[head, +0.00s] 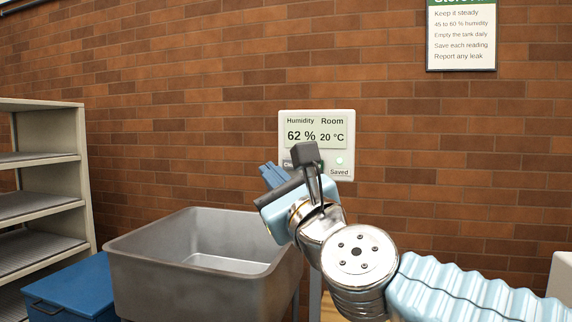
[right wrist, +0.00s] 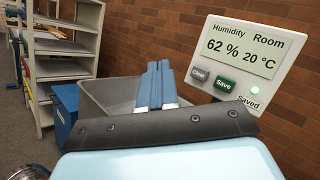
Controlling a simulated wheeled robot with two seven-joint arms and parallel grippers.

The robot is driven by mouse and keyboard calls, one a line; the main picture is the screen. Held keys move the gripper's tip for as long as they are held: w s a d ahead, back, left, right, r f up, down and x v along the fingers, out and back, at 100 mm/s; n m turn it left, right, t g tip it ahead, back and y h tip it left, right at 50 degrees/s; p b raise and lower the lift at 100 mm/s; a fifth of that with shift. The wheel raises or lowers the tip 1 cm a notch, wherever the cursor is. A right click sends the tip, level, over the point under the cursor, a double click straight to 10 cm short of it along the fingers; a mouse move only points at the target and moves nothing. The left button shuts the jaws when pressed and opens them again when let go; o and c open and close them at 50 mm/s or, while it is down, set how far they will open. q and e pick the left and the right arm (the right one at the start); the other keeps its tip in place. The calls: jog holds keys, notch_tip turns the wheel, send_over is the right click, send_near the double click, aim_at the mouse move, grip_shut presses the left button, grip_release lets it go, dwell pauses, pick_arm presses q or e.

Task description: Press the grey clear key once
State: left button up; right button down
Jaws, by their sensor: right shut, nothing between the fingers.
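A white wall panel (head: 345,150) shows "Humidity 62 %" and "Room 20 °C" in the head view. In the right wrist view its grey clear key (right wrist: 200,75) is plain, left of the green save key (right wrist: 224,85). In the head view my right gripper and wrist cover much of the panel's lower left, so the clear key is mostly hidden. My right gripper (head: 270,172) is shut and empty, its blue fingers together, in front of and left of the panel's lower part. The fingers also show in the right wrist view (right wrist: 156,82), apart from the key. My left gripper is out of view.
A green light (head: 339,160) glows above "Saved" on the panel. A grey metal sink (head: 150,270) stands below and left. A shelf rack (head: 60,205) and a blue box (head: 75,290) are farther left. A notice (head: 461,40) hangs upper right on the brick wall.

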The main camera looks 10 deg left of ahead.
aim_at(289, 170)
jog(key=shift+w, duration=0.15)
jog(key=shift+w+d+p, duration=0.15)
jog(key=shift+w+p, duration=0.2)
jog(key=shift+w, duration=3.95)
jog(key=shift+w, duration=0.1)
jog(key=shift+w, duration=0.3)
jog(key=shift+w, duration=0.5)
jog(key=shift+s, duration=0.1)
jog(key=shift+s+b, duration=0.35)
jog(key=shift+s, duration=0.45)
jog(key=shift+s, duration=0.1)
